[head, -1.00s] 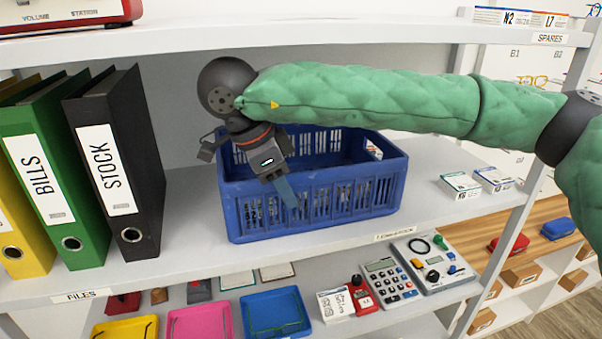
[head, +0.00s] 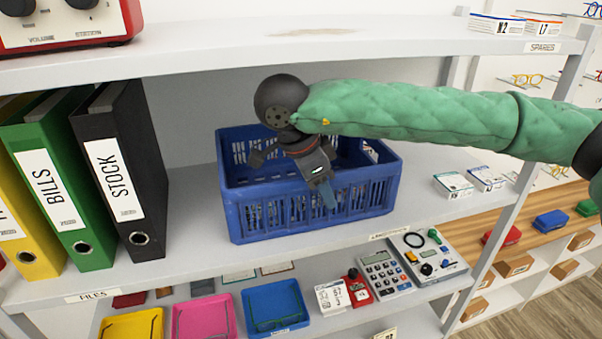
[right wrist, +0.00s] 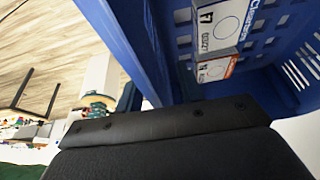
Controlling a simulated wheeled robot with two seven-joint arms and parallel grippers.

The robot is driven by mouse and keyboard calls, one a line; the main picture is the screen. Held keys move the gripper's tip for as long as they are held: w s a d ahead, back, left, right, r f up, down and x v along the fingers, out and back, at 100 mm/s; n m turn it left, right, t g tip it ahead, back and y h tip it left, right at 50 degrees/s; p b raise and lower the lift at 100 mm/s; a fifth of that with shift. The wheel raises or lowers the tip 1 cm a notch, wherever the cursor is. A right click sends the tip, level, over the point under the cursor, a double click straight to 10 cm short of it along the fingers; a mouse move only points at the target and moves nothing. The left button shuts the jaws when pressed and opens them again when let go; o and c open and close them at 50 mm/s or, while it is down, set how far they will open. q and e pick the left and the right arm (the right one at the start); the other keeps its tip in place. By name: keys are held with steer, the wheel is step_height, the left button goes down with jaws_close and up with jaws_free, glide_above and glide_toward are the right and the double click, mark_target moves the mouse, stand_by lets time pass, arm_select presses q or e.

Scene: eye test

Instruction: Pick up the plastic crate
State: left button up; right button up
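The plastic crate (head: 235,195) is blue with slotted walls. It stands upright on the middle shelf. My right gripper (head: 326,195) is at the crate's front wall, pointing down, with one bluish finger outside the wall. In the right wrist view the crate wall (right wrist: 125,40) runs between the two fingers of the gripper (right wrist: 158,92), one on each side. The fingers look apart, with no clear grip on the wall. White labelled boxes (right wrist: 215,30) show on the crate's inner side in that view. My left gripper is not in view.
Black (head: 125,170), green (head: 65,185) and yellow binders stand left of the crate. Small white boxes (head: 453,185) lie on the shelf to its right. The upper shelf (head: 300,42) passes above. Coloured trays (head: 275,306) and a calculator (head: 381,272) lie on the shelf below.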

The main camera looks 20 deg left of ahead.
steer(key=shift+f, duration=0.15)
jaws_close()
stand_by(1.4)
